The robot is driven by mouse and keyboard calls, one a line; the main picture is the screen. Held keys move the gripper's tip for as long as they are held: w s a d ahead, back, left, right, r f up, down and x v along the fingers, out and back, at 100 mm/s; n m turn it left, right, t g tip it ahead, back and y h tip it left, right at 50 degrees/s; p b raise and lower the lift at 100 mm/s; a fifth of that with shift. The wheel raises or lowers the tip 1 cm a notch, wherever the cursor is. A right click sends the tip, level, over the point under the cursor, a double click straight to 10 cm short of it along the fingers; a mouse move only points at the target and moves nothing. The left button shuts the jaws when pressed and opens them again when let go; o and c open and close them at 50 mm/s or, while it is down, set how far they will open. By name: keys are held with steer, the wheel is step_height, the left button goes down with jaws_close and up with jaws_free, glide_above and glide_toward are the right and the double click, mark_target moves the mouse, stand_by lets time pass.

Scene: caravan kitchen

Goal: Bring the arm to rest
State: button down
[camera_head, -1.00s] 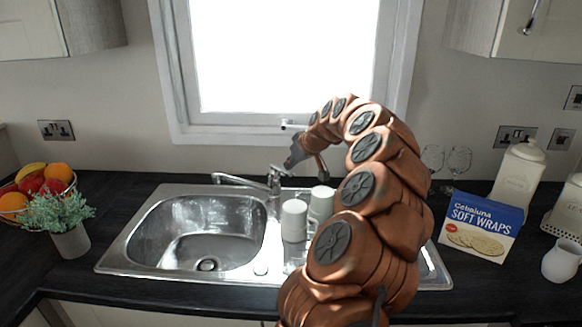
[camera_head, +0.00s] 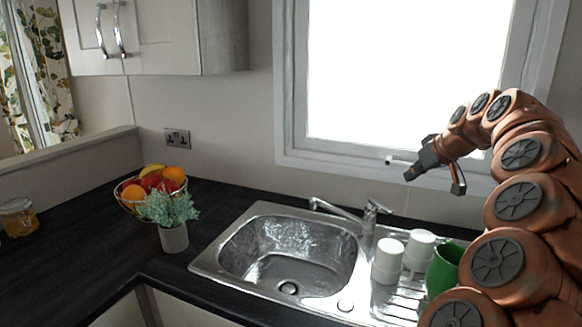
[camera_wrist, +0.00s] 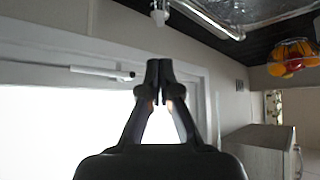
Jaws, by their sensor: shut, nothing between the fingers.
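My gripper (camera_head: 410,175) is at the end of my arched copper-coloured arm, at the right of the head view. It hangs in the air in front of the lower part of the window, above the tap. In the wrist view, my gripper (camera_wrist: 159,66) has its two dark fingertips together with nothing between them. The wrist picture looks upside down, with the worktop at the top. My arm hides part of the window frame and the right side of the drainer.
A steel sink (camera_head: 235,262) with a tap (camera_head: 372,210) lies below my gripper. White cups (camera_head: 387,258) and a green mug (camera_head: 442,268) stand on the drainer. A plant pot (camera_head: 173,238), a fruit basket (camera_head: 130,207) and a jar (camera_head: 18,218) are left. A wall cupboard (camera_head: 222,35) hangs above.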

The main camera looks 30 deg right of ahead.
steer(key=w+a+n+g+y+p, duration=0.1)
steer(key=w+a+n+g+y, duration=0.15)
steer(key=a, duration=2.15)
steer(key=s+a+f+n+g, duration=0.1)
steer(key=s+a+f, duration=0.2)
steer(key=a, duration=0.4)
steer(key=s+a+f+g, duration=0.2)
steer(key=s+a+f, duration=0.1)
steer(key=a, duration=0.4)
steer(key=s+a+f+g, duration=0.1)
steer(key=s+a+f, duration=0.1)
steer(key=s+f, duration=0.2)
steer(key=s+a+f+m+g+h+p, duration=0.1)
steer(key=s+f, duration=0.3)
steer(key=s, duration=0.7)
steer(key=s+a+f+m+g+p, duration=0.1)
steer(key=s+a+f, duration=0.3)
steer(key=s, duration=0.4)
steer(key=shift+f+g, duration=0.15)
steer(key=shift+g, duration=0.7)
steer(key=shift+d, duration=0.15)
